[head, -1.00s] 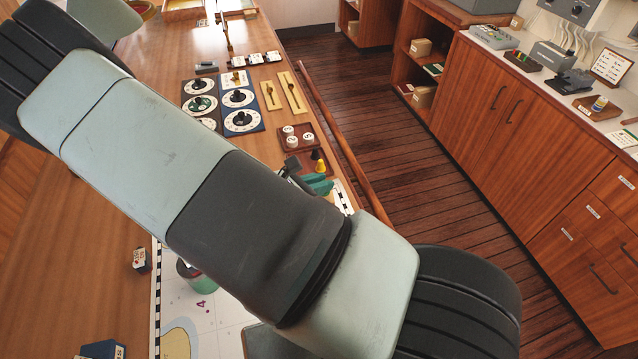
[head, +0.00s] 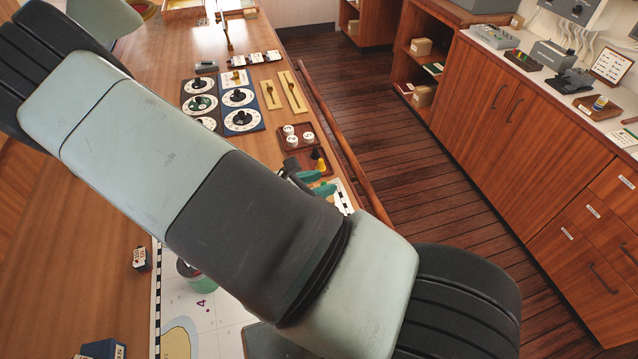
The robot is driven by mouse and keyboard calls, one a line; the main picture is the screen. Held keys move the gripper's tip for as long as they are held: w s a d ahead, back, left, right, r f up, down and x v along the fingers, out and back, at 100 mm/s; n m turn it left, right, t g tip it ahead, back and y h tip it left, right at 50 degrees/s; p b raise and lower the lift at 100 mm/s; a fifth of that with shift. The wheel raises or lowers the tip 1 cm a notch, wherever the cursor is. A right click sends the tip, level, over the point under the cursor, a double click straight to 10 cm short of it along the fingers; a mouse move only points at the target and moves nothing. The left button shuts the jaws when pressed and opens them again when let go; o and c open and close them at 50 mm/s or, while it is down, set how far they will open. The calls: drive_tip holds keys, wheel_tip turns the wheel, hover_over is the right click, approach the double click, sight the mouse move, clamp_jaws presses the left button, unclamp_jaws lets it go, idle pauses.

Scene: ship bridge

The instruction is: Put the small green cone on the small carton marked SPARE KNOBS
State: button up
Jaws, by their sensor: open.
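My gripper (head: 317,183) is partly in view beyond my arm, low over the right edge of the long wooden desk. Its two teal fingertips stand apart, and I see nothing held between them. A small yellow cone-shaped piece (head: 320,166) stands just behind the fingers, beside a dark piece. I cannot make out the small green cone; my arm and gripper hide much of this area. No carton that I can read as SPARE KNOBS shows in the head view.
Dial plates (head: 239,97), a tray of white knobs (head: 290,146) and brass strips (head: 294,92) lie beyond the gripper. A chart (head: 178,335) and a green-and-dark pot (head: 188,276) are partly behind my arm. A wooden rail (head: 337,130) runs along the desk's right edge.

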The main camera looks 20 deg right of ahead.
drive_tip(key=s+a+r+m+y, duration=0.1)
drive_tip(key=s+r+m+y, duration=0.3)
drive_tip(key=r, duration=0.7)
drive_tip(key=s+a+r+m+y, duration=0.1)
drive_tip(key=s+r+m+y, duration=0.3)
drive_tip(key=s+r+m, duration=0.4)
drive_tip(key=s+a+r+m+y, duration=0.1)
drive_tip(key=s+r+m+y, duration=0.3)
drive_tip(key=r+m, duration=0.6)
drive_tip(key=shift+s+a+r+t+y, duration=0.25)
drive_tip(key=shift+s+r, duration=0.9)
drive_tip(key=shift+r, duration=2)
